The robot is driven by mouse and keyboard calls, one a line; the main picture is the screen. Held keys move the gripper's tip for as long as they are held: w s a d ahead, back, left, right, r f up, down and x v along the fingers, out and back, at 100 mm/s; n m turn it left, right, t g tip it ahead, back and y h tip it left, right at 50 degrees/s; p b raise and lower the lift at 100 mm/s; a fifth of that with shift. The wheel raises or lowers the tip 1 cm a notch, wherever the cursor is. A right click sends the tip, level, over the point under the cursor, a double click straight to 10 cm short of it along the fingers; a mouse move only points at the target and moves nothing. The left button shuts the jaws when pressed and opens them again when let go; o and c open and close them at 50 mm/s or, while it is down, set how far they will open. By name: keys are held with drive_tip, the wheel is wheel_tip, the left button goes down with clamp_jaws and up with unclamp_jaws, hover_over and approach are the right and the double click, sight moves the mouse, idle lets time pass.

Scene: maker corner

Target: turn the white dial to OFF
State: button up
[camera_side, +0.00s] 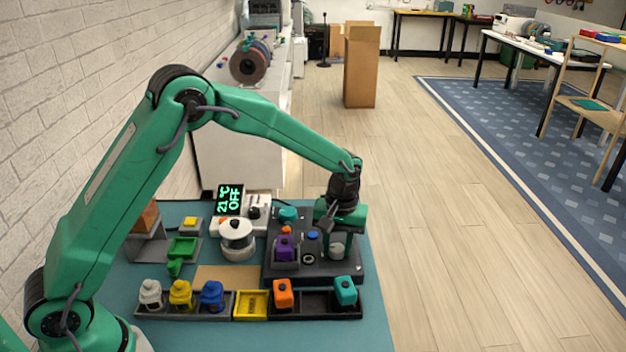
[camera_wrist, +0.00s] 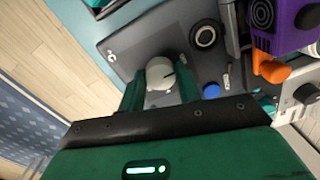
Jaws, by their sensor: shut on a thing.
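The white dial (camera_side: 337,247) is on the right part of a dark grey panel (camera_side: 310,272). In the wrist view the white dial (camera_wrist: 159,72) has a thin dark line on its top. My gripper (camera_side: 338,232) is over the dial, pointing down. In the wrist view its green fingers (camera_wrist: 160,92) are on either side of the dial and shut on it. A small display (camera_side: 230,200) behind the panel glows with "21 °C" and "OFF". The dial's lower side is hidden between the fingers.
A purple block (camera_side: 285,248) with an orange top, a blue knob (camera_side: 312,235) and a black round knob (camera_wrist: 205,36) are beside the dial. A tray (camera_side: 320,305) with coloured pieces lies in front. Bare floor is to the right.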

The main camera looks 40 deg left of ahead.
sight(339, 248)
drive_tip(key=shift+d+n, duration=0.2)
drive_tip(key=shift+n, duration=0.1)
drive_tip(key=o, duration=1)
drive_tip(key=shift+a, duration=0.1)
drive_tip(key=shift+c, duration=0.2)
drive_tip(key=shift+r, duration=0.1)
drive_tip(key=r, duration=0.7)
drive_tip(key=shift+w+r, duration=0.15)
drive_tip(key=shift+w, duration=0.05)
drive_tip(key=shift+r, duration=0.15)
drive_tip(key=shift+r, duration=0.1)
